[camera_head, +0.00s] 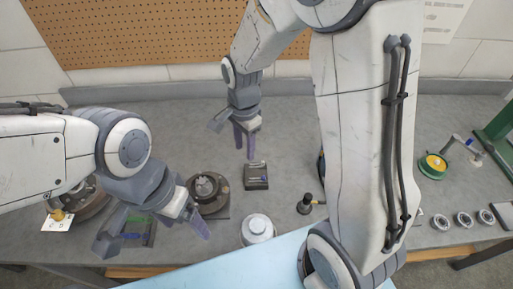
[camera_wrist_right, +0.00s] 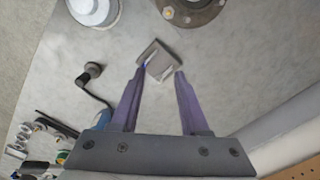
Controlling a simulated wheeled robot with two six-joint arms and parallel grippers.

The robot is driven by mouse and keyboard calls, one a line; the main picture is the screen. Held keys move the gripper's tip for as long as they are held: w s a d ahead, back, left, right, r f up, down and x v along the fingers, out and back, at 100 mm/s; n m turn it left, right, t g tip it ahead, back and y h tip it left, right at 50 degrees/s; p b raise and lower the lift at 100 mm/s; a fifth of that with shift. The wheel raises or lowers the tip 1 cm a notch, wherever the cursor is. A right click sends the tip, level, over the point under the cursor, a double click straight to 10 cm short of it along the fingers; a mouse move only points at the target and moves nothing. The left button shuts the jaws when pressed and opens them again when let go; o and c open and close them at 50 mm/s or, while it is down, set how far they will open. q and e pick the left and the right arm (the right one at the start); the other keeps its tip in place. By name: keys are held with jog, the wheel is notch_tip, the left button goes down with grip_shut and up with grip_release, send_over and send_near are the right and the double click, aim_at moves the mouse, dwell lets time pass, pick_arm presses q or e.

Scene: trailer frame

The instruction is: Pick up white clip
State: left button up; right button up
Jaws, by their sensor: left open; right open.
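A small dark square block (camera_head: 256,184) lies on the grey bench, with a pale piece on top (camera_head: 256,169) that looks like the white clip. In the right wrist view the pale piece (camera_wrist_right: 160,67) lies just ahead of and between the fingertips. My right gripper (camera_head: 245,152) is open above the bench, just beyond the block in the head view. It also shows in the right wrist view (camera_wrist_right: 162,72), with its two purple fingers apart and nothing held. My left gripper (camera_head: 153,234) is open at the lower left, over a dark tray with green and blue items.
A dark round flange (camera_head: 207,188) stands left of the block, and a white canister (camera_head: 257,229) in front of it. A black-knobbed crank (camera_head: 305,204) is to the right. A yellow-green round part (camera_head: 433,165) and several metal rings lie farther right. A pegboard (camera_head: 160,30) backs the bench.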

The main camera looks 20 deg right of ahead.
jog(key=w+d+f+m+p, duration=0.2)
jog(key=w+d+f+m, duration=0.15)
jog(key=d+m, duration=0.35)
send_near(257, 164)
jog(key=shift+w+d+f, duration=0.1)
jog(key=shift+d+f, duration=0.65)
jog(key=shift+d, duration=0.05)
jog(key=shift+f, duration=0.3)
jog(key=shift+a+f+p, duration=0.1)
jog(key=shift+f+p, duration=0.5)
notch_tip(257, 164, down, 3)
jog(key=shift+f+p, duration=0.15)
jog(key=shift+p, duration=0.45)
jog(key=shift+f, duration=0.4)
grip_shut()
